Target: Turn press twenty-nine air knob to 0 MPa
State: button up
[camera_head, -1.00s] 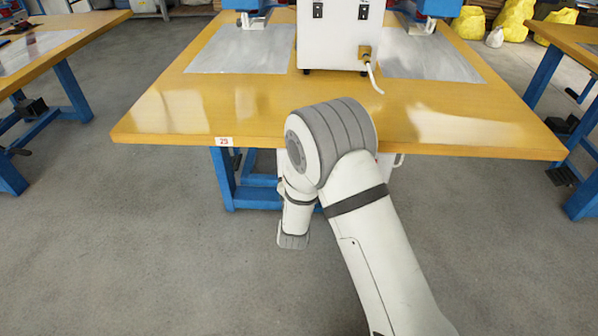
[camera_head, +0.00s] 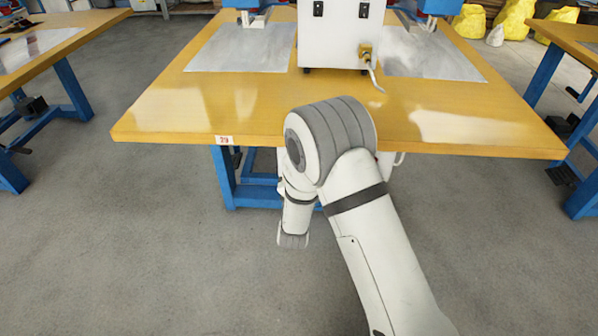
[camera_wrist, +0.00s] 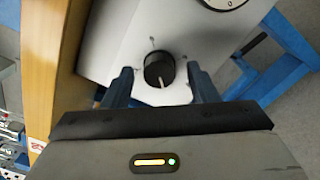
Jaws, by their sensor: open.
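In the wrist view a round black knob (camera_wrist: 159,69) with a pale pointer line sits on a white panel (camera_wrist: 110,42). The pointer line points toward the bottom of the picture. My gripper (camera_wrist: 161,76) is open, with one dark blue finger on each side of the knob and a gap on both sides. I cannot tell whether the fingertips are level with the knob. Part of a round white dial (camera_wrist: 222,3) shows at the top edge. In the head view my arm hides the knob and gripper. The table (camera_head: 170,115) bears a "29" label (camera_head: 224,140).
The wooden table edge (camera_wrist: 55,70) runs close along the left in the wrist view. Blue frame legs (camera_wrist: 285,40) stand at the right. A white machine box (camera_head: 340,40) with a cable stands on the table. Grey floor in front is clear.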

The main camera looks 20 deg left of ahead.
jog(key=p+v, duration=0.1)
jog(key=v, duration=0.6)
jog(key=shift+s, duration=0.25)
